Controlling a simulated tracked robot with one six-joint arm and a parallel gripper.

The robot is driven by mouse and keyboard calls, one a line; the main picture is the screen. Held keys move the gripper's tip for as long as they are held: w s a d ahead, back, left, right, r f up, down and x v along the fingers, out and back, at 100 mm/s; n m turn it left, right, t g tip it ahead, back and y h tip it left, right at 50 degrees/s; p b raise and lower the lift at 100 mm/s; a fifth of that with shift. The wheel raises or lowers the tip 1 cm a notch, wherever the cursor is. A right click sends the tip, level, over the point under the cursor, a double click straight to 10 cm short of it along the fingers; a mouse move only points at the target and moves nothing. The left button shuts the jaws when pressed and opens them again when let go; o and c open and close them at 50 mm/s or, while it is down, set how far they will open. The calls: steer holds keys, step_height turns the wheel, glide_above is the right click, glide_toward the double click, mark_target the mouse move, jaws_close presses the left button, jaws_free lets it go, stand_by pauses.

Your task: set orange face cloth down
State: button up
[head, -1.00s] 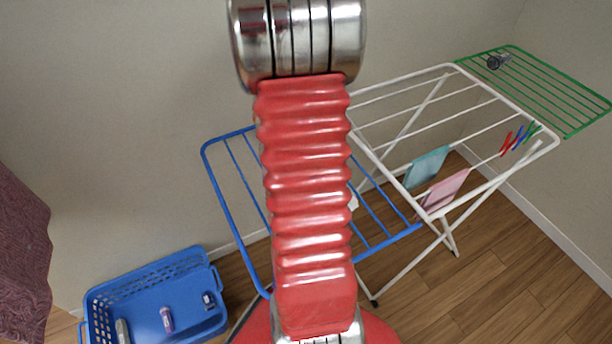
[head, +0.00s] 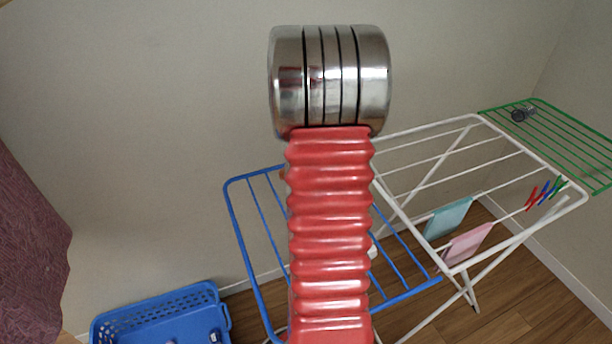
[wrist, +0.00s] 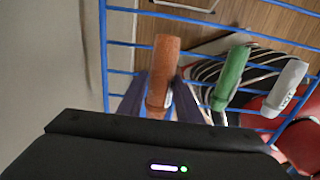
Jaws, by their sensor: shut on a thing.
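The orange face cloth (wrist: 165,62) is a narrow upright strip in the wrist view, between the two dark fingers of my gripper (wrist: 159,82). My gripper is shut on it. The cloth overlaps the blue bars of the rack wing (wrist: 125,43) in the picture; I cannot tell whether it touches them. In the head view my red arm covers the middle of this blue wing (head: 236,215) and hides my gripper and most or all of the orange cloth.
A green cloth (wrist: 231,76) and a pale cloth (wrist: 286,88) are right of the orange one, along the blue bars. The white rack (head: 440,123) holds a teal cloth (head: 448,218), a pink cloth (head: 467,244) and several pegs (head: 542,194). A blue basket (head: 155,305) stands lower left.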

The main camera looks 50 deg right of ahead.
steer(key=shift+f, duration=2.45)
steer(key=o, duration=1.1)
steer(key=shift+f, duration=0.1)
step_height(320, 180, up, 12)
steer(key=shift+r, duration=0.15)
